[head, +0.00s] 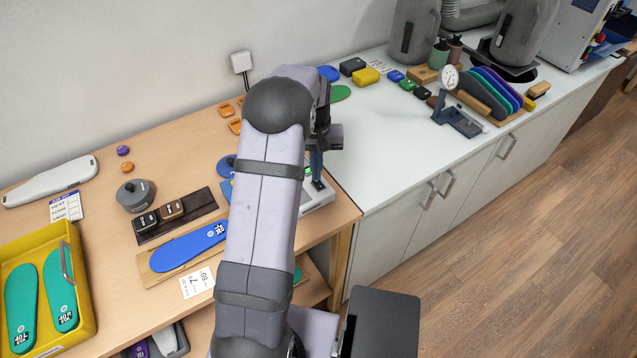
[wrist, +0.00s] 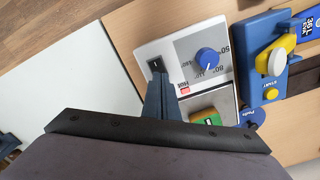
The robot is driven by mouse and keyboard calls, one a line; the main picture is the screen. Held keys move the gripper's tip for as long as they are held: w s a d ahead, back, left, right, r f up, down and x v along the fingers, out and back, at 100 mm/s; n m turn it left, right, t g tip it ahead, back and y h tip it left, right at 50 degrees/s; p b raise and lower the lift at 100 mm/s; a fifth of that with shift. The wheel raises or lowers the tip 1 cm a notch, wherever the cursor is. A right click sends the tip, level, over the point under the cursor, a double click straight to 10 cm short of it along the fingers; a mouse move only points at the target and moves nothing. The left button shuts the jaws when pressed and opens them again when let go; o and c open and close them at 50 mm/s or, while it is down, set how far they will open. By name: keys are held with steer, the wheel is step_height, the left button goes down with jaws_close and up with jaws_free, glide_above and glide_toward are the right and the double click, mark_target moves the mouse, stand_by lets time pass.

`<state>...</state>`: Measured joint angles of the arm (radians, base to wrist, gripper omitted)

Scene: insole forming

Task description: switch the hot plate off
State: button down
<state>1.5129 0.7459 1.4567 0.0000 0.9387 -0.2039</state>
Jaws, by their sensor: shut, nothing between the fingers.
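The hot plate (wrist: 143,47) is a white box with a grey dial panel, a blue knob (wrist: 207,60) and a small red label. Its black rocker switch (wrist: 155,65) sits near the box's edge. My gripper (wrist: 160,78) is shut and empty, its fingertips right beside the switch; I cannot tell whether they touch it. In the head view my gripper (head: 318,183) points down at the hot plate's white corner (head: 321,199); my arm hides most of the plate.
A blue press (wrist: 265,48) with a yellow lever and START button stands close to the hot plate. A blue insole (head: 188,246) lies on a board, and a yellow tray (head: 86,300) holds green insoles. The white counter (head: 375,150) beside the hot plate has bare room.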

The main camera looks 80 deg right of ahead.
mark_target(312, 202)
steer(key=shift+a+f+b, duration=0.1)
steer(key=shift+f+b, duration=0.25)
steer(key=shift+f, duration=0.35)
stand_by(0.3)
steer(key=shift+r, duration=0.1)
step_height(312, 202, up, 7)
steer(key=p, duration=0.5)
steer(key=shift+p, duration=0.35)
stand_by(0.5)
